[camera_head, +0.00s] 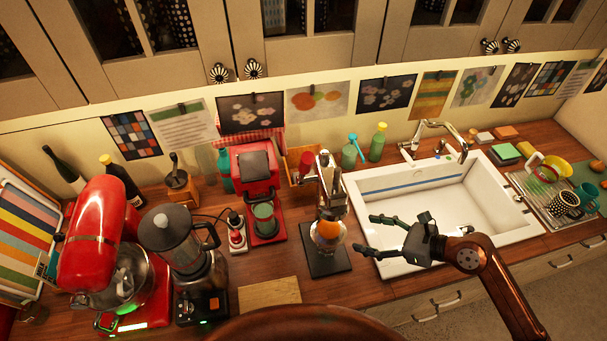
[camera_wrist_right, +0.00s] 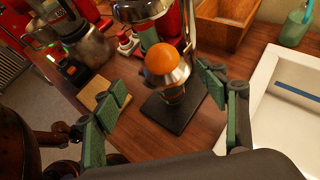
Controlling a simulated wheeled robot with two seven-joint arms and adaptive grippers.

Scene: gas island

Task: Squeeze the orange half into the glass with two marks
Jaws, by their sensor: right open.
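An orange half (camera_head: 327,230) sits low in the metal lever press (camera_head: 331,187), on the counter left of the sink. In the right wrist view the orange (camera_wrist_right: 162,58) rests in a metal cup (camera_wrist_right: 166,76). A small glass (camera_wrist_right: 173,95) appears under the cup, mostly hidden; its marks cannot be made out. The press stands on a black base (camera_head: 326,263). My right gripper (camera_head: 366,234) is open and empty, over the sink's left front edge, with its fingers pointing left towards the press. My left gripper is not in view.
A red coffee machine (camera_head: 251,171), a blender (camera_head: 180,245) and a red stand mixer (camera_head: 93,240) stand to the left. A wooden board (camera_head: 269,293) lies at the front. The white sink (camera_head: 440,200) is empty; a dish rack (camera_head: 545,208) stands right of it.

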